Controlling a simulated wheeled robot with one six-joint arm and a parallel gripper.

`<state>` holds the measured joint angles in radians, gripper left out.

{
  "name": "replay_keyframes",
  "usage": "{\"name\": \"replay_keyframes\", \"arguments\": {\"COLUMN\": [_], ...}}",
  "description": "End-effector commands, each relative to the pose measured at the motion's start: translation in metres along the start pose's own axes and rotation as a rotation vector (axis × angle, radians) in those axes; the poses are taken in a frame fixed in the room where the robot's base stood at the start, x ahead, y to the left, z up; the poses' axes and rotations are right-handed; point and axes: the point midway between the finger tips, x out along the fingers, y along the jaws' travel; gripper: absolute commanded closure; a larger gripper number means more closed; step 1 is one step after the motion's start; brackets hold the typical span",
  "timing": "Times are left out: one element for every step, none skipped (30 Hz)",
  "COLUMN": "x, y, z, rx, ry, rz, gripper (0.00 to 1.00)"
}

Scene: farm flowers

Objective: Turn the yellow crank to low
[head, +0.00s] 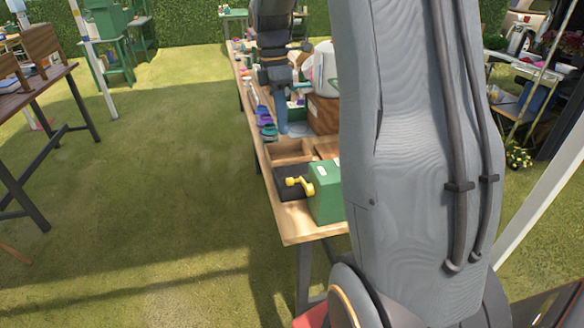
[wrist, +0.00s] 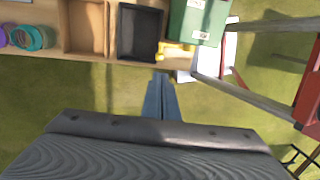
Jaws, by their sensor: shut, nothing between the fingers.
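The yellow crank (head: 299,185) is on the side of a green box (head: 326,200) at the near end of the long wooden table. Its knob points left, over a dark tray. In the wrist view the crank (wrist: 176,50) is at the upper middle, at the lower left edge of the green box (wrist: 196,22). My gripper (wrist: 160,76) is shut and empty, its narrow blue-grey fingers apart from the crank, just below and left of it in the picture. In the head view my gripper (head: 282,128) hangs over the table beyond the green box. Marks for low are not readable.
A dark tray (wrist: 140,32) and a wooden tray (wrist: 85,26) lie beside the box. Purple and teal round items (wrist: 30,38) are farther along the table. Grass left of the table is clear. Another table (head: 40,85) stands at the far left.

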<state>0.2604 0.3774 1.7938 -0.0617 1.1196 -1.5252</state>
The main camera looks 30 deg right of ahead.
Motion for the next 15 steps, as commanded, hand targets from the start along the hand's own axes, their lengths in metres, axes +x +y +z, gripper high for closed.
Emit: {"name": "replay_keyframes", "arguments": {"x": [0.001,0.003,0.006,0.009,0.013,0.019,0.024,0.029,0.037,0.043,0.049,0.056,0.063,0.069,0.076], "y": [-0.001,-0.001,-0.001,-0.001,-0.001,-0.002,-0.002,-0.002,-0.002,-0.002,-0.002,-0.002,-0.002,-0.002,-0.002], "z": [0.001,0.001,0.001,0.001,0.001,0.001,0.001,0.001,0.001,0.001,0.001,0.001,0.001,0.001,0.001], "rx": [0.002,0.003,0.003,0.003,0.003,0.003,0.003,0.003,0.003,0.003,0.003,0.003,0.002,0.002,0.002], "ry": [0.002,0.002,0.003,0.002,0.002,0.002,0.002,0.002,0.002,0.002,0.002,0.002,0.002,0.002,0.002], "rz": [0.002,0.003,0.002,0.002,0.001,0.0,0.0,-0.002,-0.002,-0.003,-0.002,-0.002,-0.003,-0.003,-0.003], "gripper": [1.0,1.0,1.0,1.0,1.0,1.0,1.0,1.0,1.0,1.0,1.0,1.0,1.0,1.0,1.0]}}
